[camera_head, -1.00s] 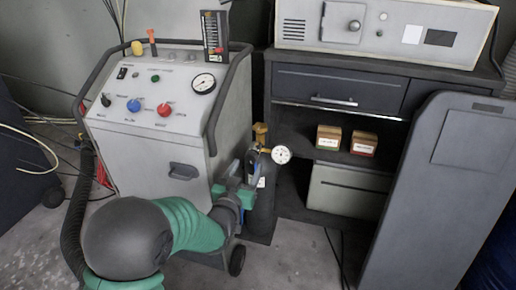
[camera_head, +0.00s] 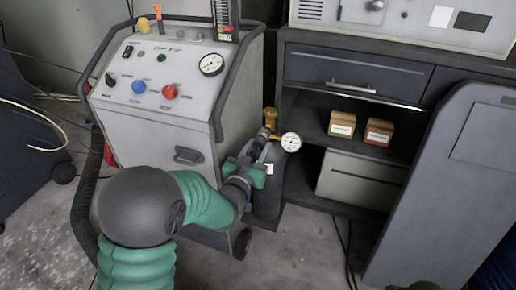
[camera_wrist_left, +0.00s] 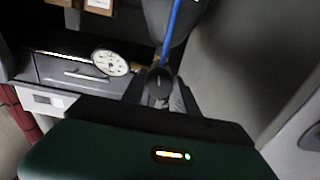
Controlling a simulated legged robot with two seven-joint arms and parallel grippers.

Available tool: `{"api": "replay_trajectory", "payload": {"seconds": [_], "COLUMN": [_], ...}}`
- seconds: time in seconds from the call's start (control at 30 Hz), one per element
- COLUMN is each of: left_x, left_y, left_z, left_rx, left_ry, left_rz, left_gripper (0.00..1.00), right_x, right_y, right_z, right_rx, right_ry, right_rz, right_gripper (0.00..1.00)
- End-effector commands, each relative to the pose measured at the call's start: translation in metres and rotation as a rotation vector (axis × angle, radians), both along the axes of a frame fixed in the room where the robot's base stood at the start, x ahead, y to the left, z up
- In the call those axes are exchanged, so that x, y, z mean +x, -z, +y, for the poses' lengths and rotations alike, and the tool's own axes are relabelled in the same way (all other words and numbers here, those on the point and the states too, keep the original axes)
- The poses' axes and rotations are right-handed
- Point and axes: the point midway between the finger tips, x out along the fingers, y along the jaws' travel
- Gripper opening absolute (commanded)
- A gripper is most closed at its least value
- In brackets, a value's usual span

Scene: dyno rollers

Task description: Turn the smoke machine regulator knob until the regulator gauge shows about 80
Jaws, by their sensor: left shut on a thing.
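The regulator gauge (camera_head: 291,142) is a small white dial on the brass regulator valve (camera_head: 269,118) atop a dark bottle (camera_head: 268,200) beside the grey machine. My left gripper (camera_head: 262,142) is at the regulator, just left of the gauge. It is shut on the dark regulator knob (camera_wrist_left: 159,84), which shows between the fingers in the left wrist view. The gauge (camera_wrist_left: 111,62) also shows there, to the left of the fingers. Its needle is too small to read with certainty. The fingers hide part of the knob. My right gripper is not in view.
The grey smoke machine (camera_head: 155,120) with knobs and a larger gauge stands left of the bottle. A dark cabinet (camera_head: 350,77) with two small boxes on its shelf stands to the right. A blue hose (camera_wrist_left: 172,30) runs close to the fingers. Floor is free in front.

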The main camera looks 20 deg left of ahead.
Motion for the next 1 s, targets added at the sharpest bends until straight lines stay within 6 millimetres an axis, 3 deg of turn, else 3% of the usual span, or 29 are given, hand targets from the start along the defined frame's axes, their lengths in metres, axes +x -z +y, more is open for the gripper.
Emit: {"api": "replay_trajectory", "payload": {"seconds": [0.13,0.4,0.67,0.7,0.83,1.0], "left_x": [-0.0001,-0.0001,-0.0002,-0.0002,-0.0001,0.0001], "left_y": [0.0,-0.0001,0.0001,0.0001,0.0001,0.0001], "left_z": [-0.0002,-0.0002,-0.0001,-0.0001,0.0,0.0003], "left_rx": [0.031,0.288,0.296,0.296,0.295,0.295], "left_ry": [0.0,0.002,0.002,0.002,0.001,0.001], "left_rz": [-0.001,-0.01,-0.01,-0.01,-0.01,-0.01], "left_gripper": [0.0,0.0,0.0,0.4,0.57,0.57], "right_x": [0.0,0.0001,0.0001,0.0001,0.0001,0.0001], "right_y": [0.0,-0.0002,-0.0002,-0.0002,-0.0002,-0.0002], "right_z": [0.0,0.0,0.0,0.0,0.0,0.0], "right_rx": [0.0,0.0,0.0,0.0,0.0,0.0], "right_ry": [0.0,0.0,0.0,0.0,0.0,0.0], "right_rz": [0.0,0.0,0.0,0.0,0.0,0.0], "right_gripper": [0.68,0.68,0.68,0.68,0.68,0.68]}}
